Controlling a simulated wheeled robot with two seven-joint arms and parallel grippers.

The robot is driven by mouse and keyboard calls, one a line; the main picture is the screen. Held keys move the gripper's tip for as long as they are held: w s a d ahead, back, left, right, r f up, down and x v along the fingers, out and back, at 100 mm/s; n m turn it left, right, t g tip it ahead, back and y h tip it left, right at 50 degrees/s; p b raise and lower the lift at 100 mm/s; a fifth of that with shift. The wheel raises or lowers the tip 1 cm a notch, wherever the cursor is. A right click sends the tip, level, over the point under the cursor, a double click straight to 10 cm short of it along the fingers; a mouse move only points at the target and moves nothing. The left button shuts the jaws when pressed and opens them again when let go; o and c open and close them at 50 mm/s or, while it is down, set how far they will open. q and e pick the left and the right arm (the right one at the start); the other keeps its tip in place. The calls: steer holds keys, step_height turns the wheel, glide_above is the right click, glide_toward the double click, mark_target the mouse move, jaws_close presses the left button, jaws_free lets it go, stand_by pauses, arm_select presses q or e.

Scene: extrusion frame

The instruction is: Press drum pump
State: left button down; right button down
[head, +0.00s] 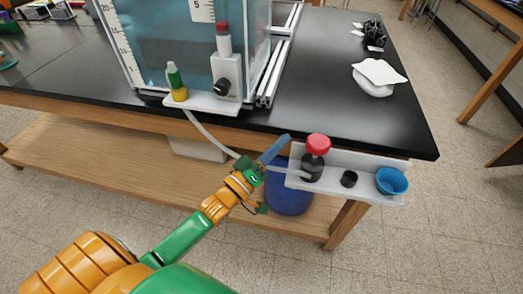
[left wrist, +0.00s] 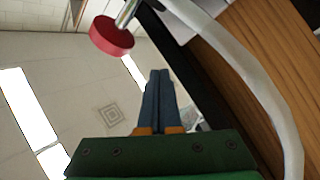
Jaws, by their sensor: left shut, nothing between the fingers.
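The drum pump has a red round knob (head: 318,144) on top of a black body (head: 312,166), mounted on a white shelf (head: 345,188) at the table's front edge. A blue drum (head: 289,196) stands below it, partly hidden by my arm. My left gripper (head: 284,140) is left of the pump, its blue fingers together and empty, apart from the knob in the picture. In the left wrist view the shut fingers (left wrist: 158,75) point up the picture, and the red knob (left wrist: 111,36) on a metal shaft is at upper left. My right gripper is not in view.
A clear hose (head: 213,140) runs from the tank stand towards the pump, passing behind my gripper. The water tank (head: 180,45) stands on the black table (head: 335,60). A blue cup (head: 391,181) and a black ring (head: 349,179) sit right of the pump.

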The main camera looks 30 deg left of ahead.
arm_select(q)
steer(key=s+f, duration=0.1)
steer(key=s, duration=0.5)
steer(key=shift+a, duration=0.3)
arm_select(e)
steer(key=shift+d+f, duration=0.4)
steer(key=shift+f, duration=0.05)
arm_select(q)
steer(key=shift+s+d, duration=0.1)
stand_by(2.3)
